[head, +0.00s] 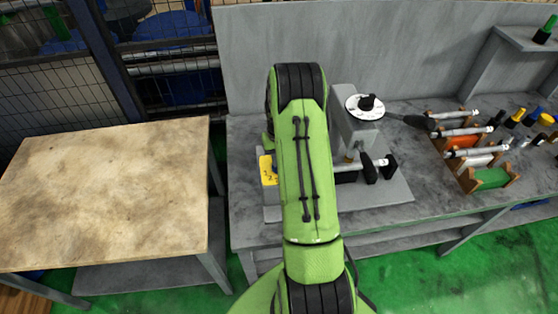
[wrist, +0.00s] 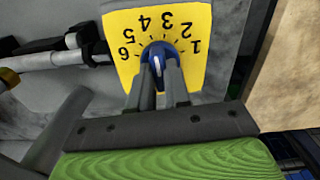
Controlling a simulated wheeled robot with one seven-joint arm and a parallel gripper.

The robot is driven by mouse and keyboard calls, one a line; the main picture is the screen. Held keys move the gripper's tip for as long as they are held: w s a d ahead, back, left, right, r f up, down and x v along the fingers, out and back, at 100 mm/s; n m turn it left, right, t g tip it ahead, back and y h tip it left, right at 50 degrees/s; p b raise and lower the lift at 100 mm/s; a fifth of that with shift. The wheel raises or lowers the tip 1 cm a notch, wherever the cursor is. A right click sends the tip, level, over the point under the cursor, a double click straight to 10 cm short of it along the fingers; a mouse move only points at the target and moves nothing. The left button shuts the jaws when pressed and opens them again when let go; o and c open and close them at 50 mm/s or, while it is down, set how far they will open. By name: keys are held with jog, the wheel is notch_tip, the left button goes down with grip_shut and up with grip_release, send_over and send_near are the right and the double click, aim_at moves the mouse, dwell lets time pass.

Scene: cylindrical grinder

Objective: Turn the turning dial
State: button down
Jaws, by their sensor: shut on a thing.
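The turning dial (wrist: 157,51) is a blue round knob with a white mark, on a yellow plate (wrist: 190,24) with black numbers 1 to 6 that appear upside down in the wrist view. The white mark lies roughly upright in the picture, between the fingers; which number it points to is unclear. My gripper (wrist: 161,76) is shut on the knob, one grey finger on each side. In the head view part of the yellow plate (head: 267,170) shows at the left of my green arm, which hides the knob and my gripper.
A grey machine block with a white round scale and black knob (head: 366,103) stands right of my arm. Racks with tools (head: 490,178) stand further right on the grey bench. A bare wooden table (head: 105,190) is at left.

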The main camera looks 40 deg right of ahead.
jog(key=shift+n+b, duration=0.35)
jog(key=shift+n, duration=0.45)
jog(key=c, duration=1.1)
grip_release()
notch_tip(320, 180, up, 16)
jog(key=shift+f, duration=0.1)
